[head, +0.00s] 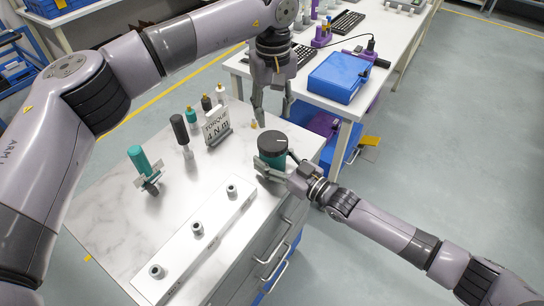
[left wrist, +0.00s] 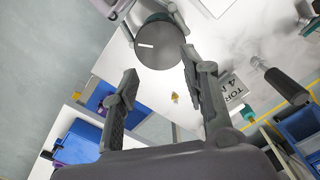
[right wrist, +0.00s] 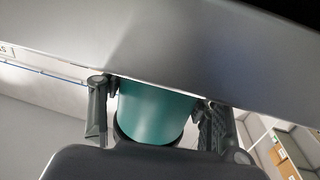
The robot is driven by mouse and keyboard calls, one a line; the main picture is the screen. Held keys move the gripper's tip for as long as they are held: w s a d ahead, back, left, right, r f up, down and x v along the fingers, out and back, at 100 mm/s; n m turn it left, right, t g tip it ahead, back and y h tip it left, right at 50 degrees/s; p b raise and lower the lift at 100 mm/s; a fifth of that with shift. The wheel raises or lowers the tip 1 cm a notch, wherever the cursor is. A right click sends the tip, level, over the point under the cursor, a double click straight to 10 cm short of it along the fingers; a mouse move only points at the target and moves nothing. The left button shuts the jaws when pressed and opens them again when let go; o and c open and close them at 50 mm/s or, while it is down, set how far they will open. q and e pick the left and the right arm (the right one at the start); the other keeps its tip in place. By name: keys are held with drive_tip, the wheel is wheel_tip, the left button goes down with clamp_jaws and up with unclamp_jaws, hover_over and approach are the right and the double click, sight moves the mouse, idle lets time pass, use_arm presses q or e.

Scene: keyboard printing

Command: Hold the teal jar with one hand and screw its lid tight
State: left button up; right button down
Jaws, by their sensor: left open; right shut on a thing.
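The teal jar (head: 271,160) stands upright near the right edge of the white marbled worktop. Its dark grey lid (head: 272,143) sits on top and carries a white mark; the lid also shows in the left wrist view (left wrist: 160,48). My right gripper (head: 270,168) is shut around the jar's side, with a finger on either side of the teal body (right wrist: 158,112) in the right wrist view. My left gripper (head: 272,120) is open and empty, pointing down just behind the jar and apart from the lid. How tightly the lid sits cannot be told.
A sign reading "TORQUE 4 Nm" (head: 217,127) and several screwdriver-like tools (head: 180,130) stand left of the jar. A teal-handled tool (head: 140,160) sits in a holder. A silver bar (head: 213,222) with sockets lies in front. A blue case (head: 338,77) is on the table behind.

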sight(273, 140)
use_arm(q)
drive_tip(key=o, duration=0.5)
wheel_tip(273, 140, down, 3)
drive_tip(key=shift+r, duration=0.2)
drive_tip(key=o, duration=0.3)
drive_tip(key=shift+f, duration=3.9)
drive_tip(key=shift+o, duration=0.2)
drive_tip(key=shift+c, duration=0.6)
drive_tip(key=c, duration=1.5)
drive_tip(key=shift+f, duration=0.1)
